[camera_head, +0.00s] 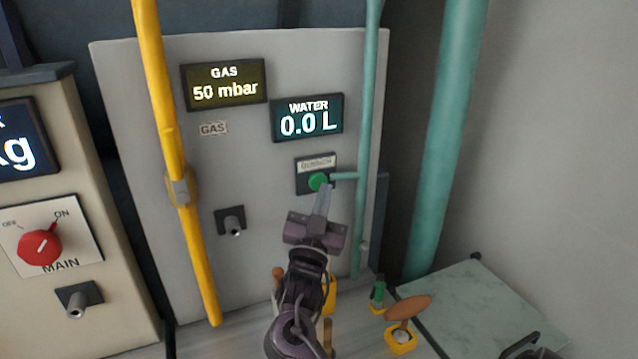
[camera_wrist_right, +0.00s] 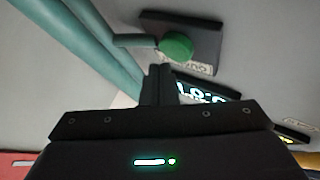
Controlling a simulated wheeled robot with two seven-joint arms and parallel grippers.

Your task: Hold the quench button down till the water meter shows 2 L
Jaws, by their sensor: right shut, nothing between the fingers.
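The quench button is a green round button (camera_head: 318,181) on a dark plate with a label above it, on the grey panel. It also shows in the right wrist view (camera_wrist_right: 176,46). The water meter (camera_head: 307,119) reads 0.0 L on the panel above the button. My right gripper (camera_head: 324,192) is shut and empty, its fingertips just below the button in the head view. In the right wrist view the fingertips (camera_wrist_right: 158,70) appear close to the button; I cannot tell whether they touch it. My left gripper is not in view.
A yellow pipe (camera_head: 168,130) runs down the panel's left side, and a teal pipe (camera_head: 367,130) its right. A gas display (camera_head: 224,84) reads 50 mbar. A red MAIN switch (camera_head: 40,247) is on the left cabinet. Handles and a pale tabletop (camera_head: 480,300) lie at lower right.

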